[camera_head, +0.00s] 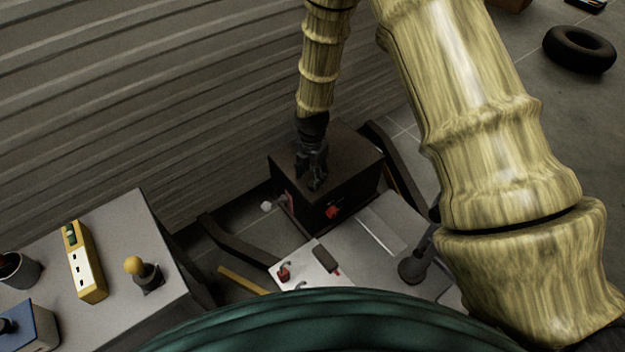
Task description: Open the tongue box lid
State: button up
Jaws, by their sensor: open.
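The tongue box (355,190) is a dark brown box standing on the floor by the corrugated wall, near the picture's middle. Its flat lid (345,148) looks down on the box. A red part (333,211), perhaps a latch, shows on the front face. My gripper (313,186) is open, pointing down at the front edge of the lid.
Dark frame beams (238,243) flank the box. In front lies a pale panel (312,268) with small red and dark parts. At left, a grey counter (125,235) holds a yellow socket strip (85,262) and a yellow-knobbed lever (135,266). A black tire (579,49) lies far right.

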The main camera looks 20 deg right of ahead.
aim_at(312, 184)
jog(key=shift+f, duration=1.8)
jog(key=shift+c, duration=0.4)
grip_shut()
